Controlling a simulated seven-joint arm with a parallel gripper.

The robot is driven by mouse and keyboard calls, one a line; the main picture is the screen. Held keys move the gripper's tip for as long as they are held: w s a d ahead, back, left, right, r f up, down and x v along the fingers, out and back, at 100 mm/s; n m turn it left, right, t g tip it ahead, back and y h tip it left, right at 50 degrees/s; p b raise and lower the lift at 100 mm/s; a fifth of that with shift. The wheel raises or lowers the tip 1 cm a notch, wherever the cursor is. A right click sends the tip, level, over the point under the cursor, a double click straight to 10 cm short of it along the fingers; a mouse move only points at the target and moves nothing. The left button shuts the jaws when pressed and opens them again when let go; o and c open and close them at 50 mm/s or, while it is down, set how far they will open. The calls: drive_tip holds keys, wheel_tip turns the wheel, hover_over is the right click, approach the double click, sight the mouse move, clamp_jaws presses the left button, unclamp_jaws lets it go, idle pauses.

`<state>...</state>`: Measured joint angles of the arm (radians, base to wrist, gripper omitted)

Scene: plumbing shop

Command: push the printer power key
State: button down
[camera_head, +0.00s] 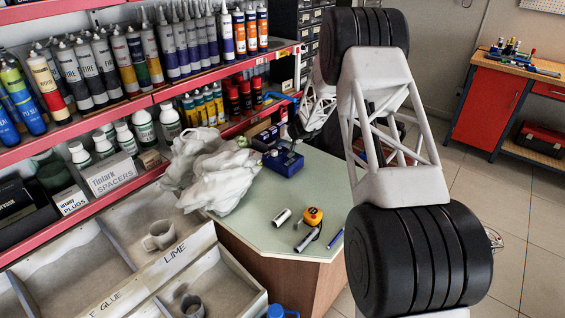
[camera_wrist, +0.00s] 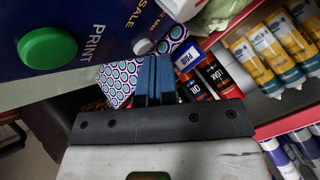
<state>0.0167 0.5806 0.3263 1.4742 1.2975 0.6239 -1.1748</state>
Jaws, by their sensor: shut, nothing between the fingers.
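The printer is a dark blue box (camera_head: 284,163) on the counter beside a crumpled pale sheet. In the wrist view its dark blue face (camera_wrist: 100,22) fills the upper left, lettered PRINT and SALE. A large round green button (camera_wrist: 48,48) sits by PRINT, and a small pale round key (camera_wrist: 142,46) sits near the face's lower edge. I cannot read a power mark on either. My gripper (camera_wrist: 156,68) has its blue fingers together and empty, apart from the green button. In the head view my arm partly hides the gripper.
Shelves of tubes (camera_wrist: 273,52) stand close beyond the fingers, with a patterned box (camera_wrist: 118,79) beside them. A crumpled pale sheet (camera_head: 215,172) lies left of the printer.

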sight(281, 147)
drive_tip(key=shift+f, duration=0.1)
drive_tip(key=shift+r, duration=0.2)
idle(0.4)
drive_tip(key=shift+r, duration=0.35)
drive_tip(key=shift+r, duration=0.1)
drive_tip(key=shift+r, duration=2.95)
